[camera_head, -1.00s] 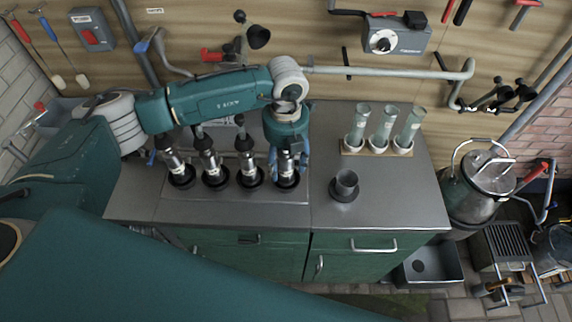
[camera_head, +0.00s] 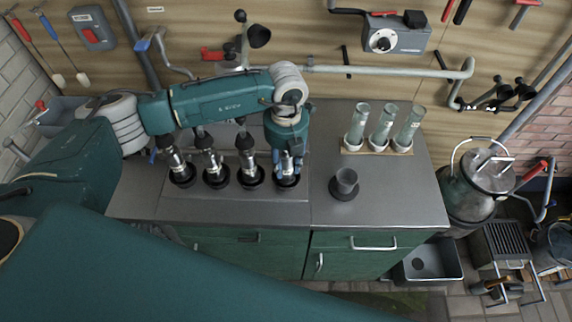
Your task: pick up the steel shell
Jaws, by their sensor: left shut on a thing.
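Several steel shells stand upright in a row in black cups on the left part of the steel counter (camera_head: 380,205). The rightmost steel shell (camera_head: 288,172) is between the fingers of my left gripper (camera_head: 288,158), which comes down over it from above and is shut on it. The shell's base is still in its black cup (camera_head: 286,182). The other shells (camera_head: 250,168) stand to its left. My right gripper is not in view.
A dark grey cup (camera_head: 345,182) on a round base stands on the counter to the right. Several glass tubes (camera_head: 382,125) stand in a holder behind it. A steel can (camera_head: 472,190) stands right of the counter. The front right of the counter is clear.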

